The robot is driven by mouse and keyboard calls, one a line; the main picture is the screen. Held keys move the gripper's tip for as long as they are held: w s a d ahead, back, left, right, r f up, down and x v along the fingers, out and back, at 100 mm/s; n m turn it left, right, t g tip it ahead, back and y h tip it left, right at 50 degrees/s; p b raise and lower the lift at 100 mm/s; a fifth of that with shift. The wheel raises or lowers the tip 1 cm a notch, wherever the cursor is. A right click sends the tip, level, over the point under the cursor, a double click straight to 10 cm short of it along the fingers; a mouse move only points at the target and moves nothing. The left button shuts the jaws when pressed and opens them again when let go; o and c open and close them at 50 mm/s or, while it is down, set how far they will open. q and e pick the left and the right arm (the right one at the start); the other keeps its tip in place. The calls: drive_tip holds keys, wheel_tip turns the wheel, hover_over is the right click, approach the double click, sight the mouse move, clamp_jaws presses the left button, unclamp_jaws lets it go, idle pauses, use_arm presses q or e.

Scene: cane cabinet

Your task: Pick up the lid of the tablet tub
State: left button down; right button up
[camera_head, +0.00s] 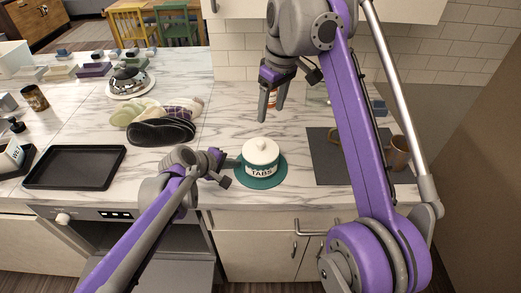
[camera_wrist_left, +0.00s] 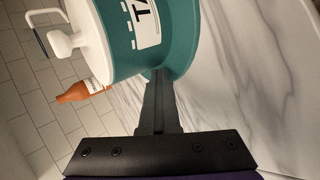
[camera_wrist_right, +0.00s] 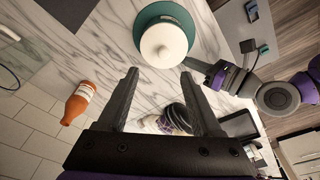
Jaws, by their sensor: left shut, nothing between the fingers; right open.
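The lid (camera_wrist_left: 90,30) and the teal tub wall (camera_wrist_left: 180,25) also show in the left wrist view. My left gripper (camera_head: 228,168) is shut and empty, low at the tub's left side; I cannot tell if it touches. My right gripper (camera_head: 272,112) is open and empty, above the counter behind the tub. In the right wrist view, the lid (camera_wrist_right: 163,44) lies beyond the fingertips.
An orange bottle (camera_wrist_right: 78,103) stands behind the tub near the tiled wall. A dark mat (camera_head: 330,165) with a brown mug (camera_head: 399,153) lies right. A black tray (camera_head: 75,166), dark and green shoe-like items (camera_head: 160,132) and a plate with a metal item (camera_head: 129,85) are left.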

sight(261, 142)
drive_tip(key=shift+n, duration=0.4)
drive_tip(key=f, duration=0.4)
drive_tip(key=w+a+f, duration=0.1)
drive_tip(key=f, duration=0.3)
drive_tip(key=a+f, duration=0.1)
drive_tip(key=f, duration=0.3)
drive_tip(key=shift+w+a, duration=0.2)
drive_tip(key=shift+a, duration=0.05)
clamp_jaws()
